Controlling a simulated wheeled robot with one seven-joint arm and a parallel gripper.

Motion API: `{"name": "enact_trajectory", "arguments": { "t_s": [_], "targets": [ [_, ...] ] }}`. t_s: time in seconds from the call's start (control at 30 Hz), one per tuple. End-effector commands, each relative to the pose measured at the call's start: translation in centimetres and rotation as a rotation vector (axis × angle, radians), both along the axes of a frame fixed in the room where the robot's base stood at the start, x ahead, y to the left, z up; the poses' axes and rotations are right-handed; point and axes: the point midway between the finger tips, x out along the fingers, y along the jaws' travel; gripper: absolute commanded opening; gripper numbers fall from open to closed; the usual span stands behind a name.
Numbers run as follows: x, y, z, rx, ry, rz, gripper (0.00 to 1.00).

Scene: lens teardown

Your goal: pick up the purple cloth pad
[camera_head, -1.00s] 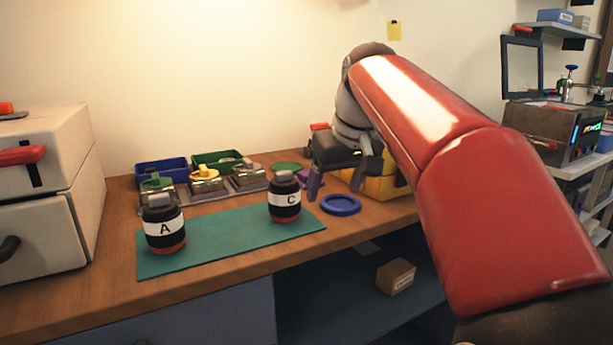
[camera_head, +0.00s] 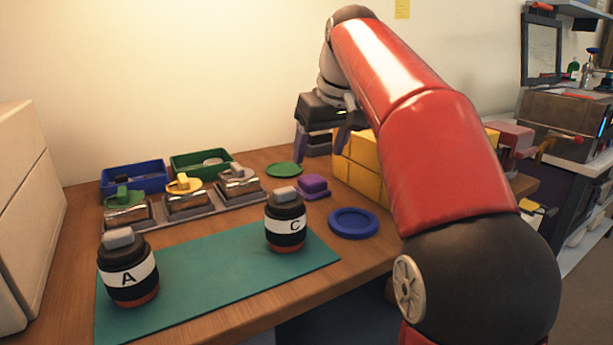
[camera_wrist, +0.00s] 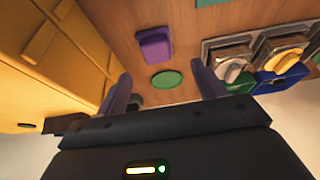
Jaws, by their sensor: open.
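The purple cloth pad (camera_head: 313,187) lies on the wooden bench between the lens marked C (camera_head: 286,222) and the yellow bins. It has a raised block on a flat base. In the wrist view the pad (camera_wrist: 154,46) lies in the upper middle, clear of the fingers. My gripper (camera_head: 324,142) is open and empty, above and behind the pad. In the wrist view its two dark fingers (camera_wrist: 162,88) stand wide apart, with a green disc (camera_wrist: 167,80) showing between them. The pad is fully visible.
A blue ring (camera_head: 353,222) lies right of the pad, near the bench edge. Yellow bins (camera_head: 362,160) stand close by my gripper. Lens A (camera_head: 127,270) and lens C stand on a teal mat (camera_head: 215,268).

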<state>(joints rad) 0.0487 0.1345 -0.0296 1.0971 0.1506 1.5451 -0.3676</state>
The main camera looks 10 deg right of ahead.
Motion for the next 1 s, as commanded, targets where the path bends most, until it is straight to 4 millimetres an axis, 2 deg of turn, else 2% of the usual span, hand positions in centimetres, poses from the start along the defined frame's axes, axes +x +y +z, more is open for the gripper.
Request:
{"name": "enact_trajectory", "arguments": {
  "t_s": [0.37,0.5,0.63,0.93,1.0],
  "targets": [
    [1.2,0.2,-3.4,0.000,0.001,-0.001,0.69],
    [1.7,0.1,-5.6,0.000,0.003,0.000,0.69],
    [2.4,0.3,-7.0,-0.001,0.002,0.001,0.69],
    [2.6,0.4,-7.3,-0.002,0.001,0.001,0.69],
    [2.6,0.4,-7.3,-0.002,0.001,0.001,0.61]
  ]
}}
